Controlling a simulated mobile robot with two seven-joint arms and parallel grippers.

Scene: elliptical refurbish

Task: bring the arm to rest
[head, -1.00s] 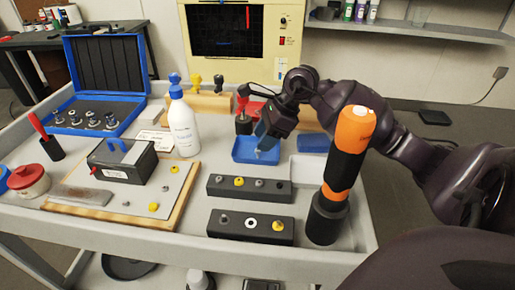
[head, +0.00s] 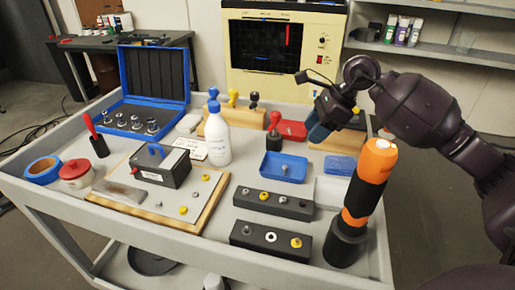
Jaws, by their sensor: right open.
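My right gripper (head: 322,126) is above the far right part of the grey cart (head: 105,235), behind the blue tray (head: 284,168). Its arm comes in from the right. The gripper is open, and I see nothing held in it. The blue tray holds a small metal piece. My left gripper is not in view.
An orange and black tool (head: 369,180) stands upright at the cart's right front, close to my right arm. Black blocks (head: 273,203) with small fittings, a white bottle (head: 216,135), a black box (head: 160,166) and an open blue case (head: 155,75) crowd the cart.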

